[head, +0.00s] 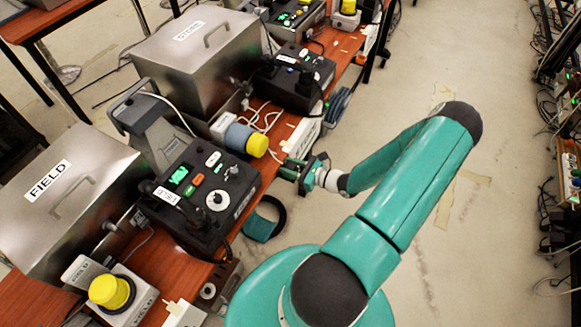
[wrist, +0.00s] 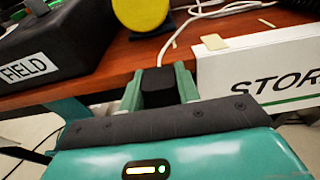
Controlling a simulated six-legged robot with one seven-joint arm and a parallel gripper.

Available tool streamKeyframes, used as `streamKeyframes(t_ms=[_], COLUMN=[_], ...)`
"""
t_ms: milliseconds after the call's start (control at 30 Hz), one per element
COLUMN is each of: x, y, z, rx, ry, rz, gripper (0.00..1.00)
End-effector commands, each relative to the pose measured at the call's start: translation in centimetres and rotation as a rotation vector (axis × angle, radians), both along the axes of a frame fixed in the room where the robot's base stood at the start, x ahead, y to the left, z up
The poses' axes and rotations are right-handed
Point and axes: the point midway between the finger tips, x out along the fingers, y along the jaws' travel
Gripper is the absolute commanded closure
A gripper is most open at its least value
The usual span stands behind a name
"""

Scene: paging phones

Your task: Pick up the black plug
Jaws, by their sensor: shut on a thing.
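In the wrist view the black plug (wrist: 158,88) is a small dark block between the two green fingers of my gripper (wrist: 158,74). The fingers are shut on it from both sides, at the front edge of the brown table (wrist: 105,82). A white cable runs up just behind the plug; I cannot tell if it joins it. In the head view my gripper (head: 284,166) is at the table edge, right of the yellow-capped cylinder (head: 257,145). I cannot make out the plug there.
A black control box (head: 205,190) and a metal case labelled FIELD (head: 60,200) stand on the table at left. A white box lettered STOR (wrist: 260,70) is close to the right of my gripper. Open floor (head: 440,240) lies right of the table.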

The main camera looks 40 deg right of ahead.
Motion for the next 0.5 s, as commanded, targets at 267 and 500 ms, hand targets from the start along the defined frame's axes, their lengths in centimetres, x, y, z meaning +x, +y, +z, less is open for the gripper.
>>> streamKeyframes(t_ms=[267,500], x=[0.0,-2.9], y=[-0.1,1.9], z=[2.5,7.2], rx=[-0.003,-0.003], ry=[-0.002,0.0], rz=[0.001,0.0], gripper=[0.91,0.91])
